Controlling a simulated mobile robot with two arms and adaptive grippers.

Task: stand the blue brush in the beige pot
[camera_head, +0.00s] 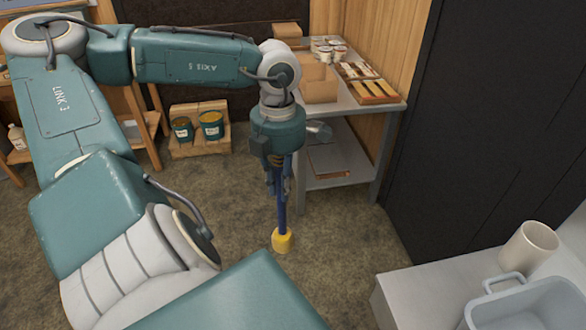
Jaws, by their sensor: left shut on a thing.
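My left gripper (279,180) points straight down in the middle of the view. It is shut on the blue brush (282,217), which hangs upright below it with its yellow head (282,240) at the bottom. Only the floor shows behind the brush head. The beige pot (530,247) stands upright at the right, on a light counter, well to the right of the brush and apart from it. Its inside is only partly seen. My right gripper is not in view.
A grey-blue basin (520,306) stands beside the pot on the counter (400,294). A grey shelf table (364,113) with boxes and trays stands behind the gripper. Tins (211,124) sit on a low wooden stand at the back. A dark wall (480,120) fills the right.

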